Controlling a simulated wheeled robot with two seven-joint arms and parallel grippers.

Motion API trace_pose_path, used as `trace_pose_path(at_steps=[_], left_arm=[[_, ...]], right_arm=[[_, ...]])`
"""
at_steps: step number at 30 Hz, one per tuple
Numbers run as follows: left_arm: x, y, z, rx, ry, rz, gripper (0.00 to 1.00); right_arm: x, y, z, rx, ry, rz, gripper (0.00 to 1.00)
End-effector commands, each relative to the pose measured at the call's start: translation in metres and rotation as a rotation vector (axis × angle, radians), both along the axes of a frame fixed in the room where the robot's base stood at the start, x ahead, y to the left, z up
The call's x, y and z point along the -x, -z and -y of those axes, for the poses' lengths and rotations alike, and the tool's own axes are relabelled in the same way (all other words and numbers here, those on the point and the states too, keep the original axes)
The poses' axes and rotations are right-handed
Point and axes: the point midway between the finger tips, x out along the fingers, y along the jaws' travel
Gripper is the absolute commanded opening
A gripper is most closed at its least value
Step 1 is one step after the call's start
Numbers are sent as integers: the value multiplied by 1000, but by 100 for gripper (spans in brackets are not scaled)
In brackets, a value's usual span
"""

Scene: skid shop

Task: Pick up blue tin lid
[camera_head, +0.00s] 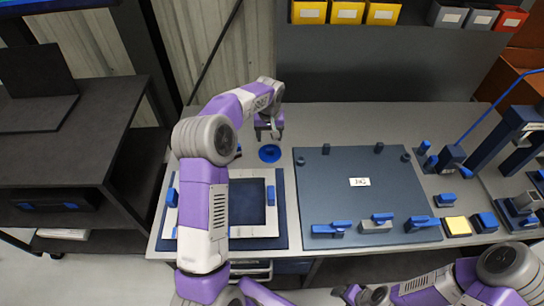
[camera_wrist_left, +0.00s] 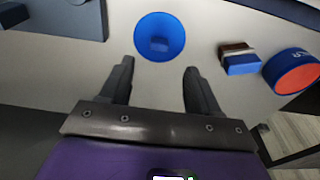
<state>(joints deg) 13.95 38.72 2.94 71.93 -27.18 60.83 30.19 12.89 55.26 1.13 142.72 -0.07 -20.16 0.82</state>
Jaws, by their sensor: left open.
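The blue tin lid (camera_head: 269,153) lies on the grey bench top, between the dark blue plate and the framed blue mat. It also shows in the left wrist view (camera_wrist_left: 159,37) as a round blue disc, just beyond my fingertips. My left gripper (camera_head: 268,134) is open and empty above the bench, just behind the lid in the head view. In the left wrist view its two fingers (camera_wrist_left: 160,68) stand apart, with the lid centred ahead of them and not between them. My right arm lies at the bottom right of the head view; its jaw state is unclear.
A blue-and-brown block (camera_wrist_left: 240,60) and a blue-and-orange round item (camera_wrist_left: 291,72) lie beside the lid in the left wrist view. The dark blue plate (camera_head: 340,205) with clamps stands to the right. A white frame (camera_head: 277,205) lies below left. Yellow bins (camera_head: 346,12) hang behind.

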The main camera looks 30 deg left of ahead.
Motion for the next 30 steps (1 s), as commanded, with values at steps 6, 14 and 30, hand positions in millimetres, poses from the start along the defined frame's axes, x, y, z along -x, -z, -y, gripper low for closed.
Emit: trace_pose_path(at_steps=[6, 14, 30], left_arm=[[-2, 23, -2, 0, -3, -3, 62], [-4, 54, -1, 1, -1, -4, 62], [-7, 74, -2, 0, -1, -1, 39]], right_arm=[[0, 7, 0, 0, 0, 1, 57], [0, 17, 0, 0, 0, 1, 57], [0, 22, 0, 0, 0, 1, 57]])
